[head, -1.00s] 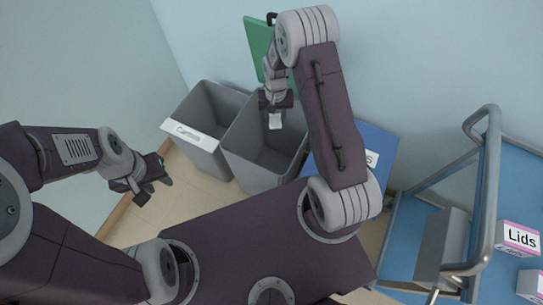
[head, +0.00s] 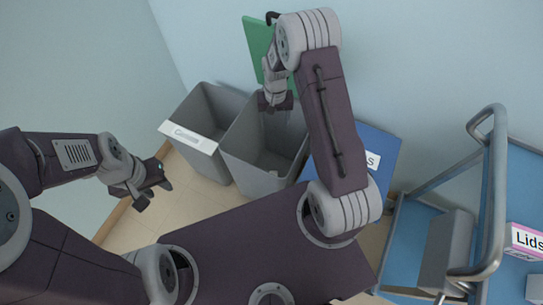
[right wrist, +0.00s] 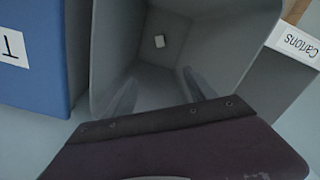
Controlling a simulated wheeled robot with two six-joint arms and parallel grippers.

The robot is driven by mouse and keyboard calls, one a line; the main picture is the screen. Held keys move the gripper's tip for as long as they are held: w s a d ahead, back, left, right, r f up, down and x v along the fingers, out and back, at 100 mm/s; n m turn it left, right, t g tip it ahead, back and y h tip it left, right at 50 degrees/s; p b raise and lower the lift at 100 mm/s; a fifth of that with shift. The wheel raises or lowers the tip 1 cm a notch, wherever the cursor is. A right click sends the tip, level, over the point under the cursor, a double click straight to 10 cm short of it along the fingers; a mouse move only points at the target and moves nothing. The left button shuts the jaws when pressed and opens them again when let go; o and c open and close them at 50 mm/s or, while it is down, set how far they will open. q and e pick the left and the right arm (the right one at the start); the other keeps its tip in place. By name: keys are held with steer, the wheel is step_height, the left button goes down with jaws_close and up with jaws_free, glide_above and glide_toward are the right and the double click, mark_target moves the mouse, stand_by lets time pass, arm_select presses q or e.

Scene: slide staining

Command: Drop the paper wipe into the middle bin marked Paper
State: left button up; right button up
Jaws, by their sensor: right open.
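The paper wipe (right wrist: 159,41) is a small white piece inside the grey middle bin, away from my gripper; I cannot tell whether it touches the bin floor. My left gripper (head: 155,195) is open and empty, left of the bins.
A grey bin labelled Cartons (head: 189,137) stands on the left. A blue bin (head: 376,142) with a partly hidden label stands on the right. A green panel (head: 257,38) is at the wall behind. A blue cart (head: 405,245) with a rail and a Lids box (head: 526,240) is at right.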

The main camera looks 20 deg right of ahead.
step_height(320, 180, up, 7)
steer(key=p, duration=0.1)
steer(key=shift+f, duration=0.1)
stand_by(0.6)
